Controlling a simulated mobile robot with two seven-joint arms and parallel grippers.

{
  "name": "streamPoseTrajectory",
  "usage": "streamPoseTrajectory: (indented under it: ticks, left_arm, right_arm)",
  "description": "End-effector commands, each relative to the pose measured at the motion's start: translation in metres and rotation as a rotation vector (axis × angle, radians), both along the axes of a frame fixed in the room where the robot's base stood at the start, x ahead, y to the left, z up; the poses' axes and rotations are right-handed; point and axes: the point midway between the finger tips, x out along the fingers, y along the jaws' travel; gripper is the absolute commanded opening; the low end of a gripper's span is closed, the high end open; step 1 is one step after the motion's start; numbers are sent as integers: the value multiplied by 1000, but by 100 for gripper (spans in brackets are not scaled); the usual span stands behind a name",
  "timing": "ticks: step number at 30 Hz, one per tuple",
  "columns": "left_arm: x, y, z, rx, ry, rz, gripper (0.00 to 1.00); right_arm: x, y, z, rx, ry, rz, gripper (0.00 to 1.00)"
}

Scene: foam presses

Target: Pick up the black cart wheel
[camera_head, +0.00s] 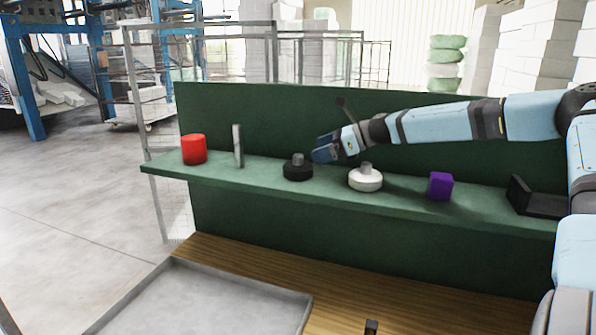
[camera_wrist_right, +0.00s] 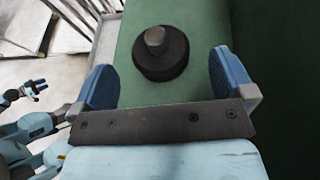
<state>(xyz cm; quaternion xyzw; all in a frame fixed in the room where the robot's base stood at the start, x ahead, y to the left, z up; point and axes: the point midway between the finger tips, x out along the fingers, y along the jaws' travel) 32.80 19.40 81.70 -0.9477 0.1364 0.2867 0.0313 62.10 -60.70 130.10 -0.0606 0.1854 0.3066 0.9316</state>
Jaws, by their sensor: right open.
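The black cart wheel (camera_head: 298,172) lies flat on the green shelf (camera_head: 230,178), with a grey hub standing up from its middle. In the right wrist view the wheel (camera_wrist_right: 160,60) sits just ahead of the fingertips, roughly centred between the two blue fingers. My right gripper (camera_head: 322,150) reaches in from the right, just right of the wheel and a little above it. It is open and empty, and the right wrist view also shows its jaws (camera_wrist_right: 165,80). My left gripper (camera_wrist_right: 36,90) shows small at the left of the right wrist view; its jaws are too small to judge.
A white wheel (camera_head: 365,180) stands right of the black one, below my right wrist. A thin grey plate (camera_head: 238,146) and a red cylinder (camera_head: 194,149) stand to the left. A purple block (camera_head: 440,186) and black bracket (camera_head: 537,200) are farther right. A green panel (camera_head: 260,115) rises behind.

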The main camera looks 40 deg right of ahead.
Motion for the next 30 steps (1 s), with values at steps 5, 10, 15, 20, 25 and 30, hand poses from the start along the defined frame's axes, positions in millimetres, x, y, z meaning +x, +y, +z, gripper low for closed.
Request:
streamPoseTrajectory:
  ticks: [5, 10, 15, 20, 25, 30]
  left_arm:
    - [1, 0, 3, -1, -4, 0, 43]
    - [1, -1, 8, -2, -5, -1, 43]
    - [1, -1, 10, -2, -6, -1, 43]
    - [1, -1, 9, -2, -5, -1, 43]
    - [1, -1, 8, -1, -2, -1, 43]
    - [0, 0, 7, -1, 0, -1, 43]
  right_arm:
    - [4, 4, -3, -2, 2, 1, 100]
    - [13, 14, -11, -2, 5, 1, 100]
    - [25, 25, -20, -2, 3, 0, 100]
    - [33, 31, -23, -1, 2, 0, 100]
    - [36, 32, -24, -1, 0, 0, 100]
    - [35, 32, -24, -1, 0, 0, 95]
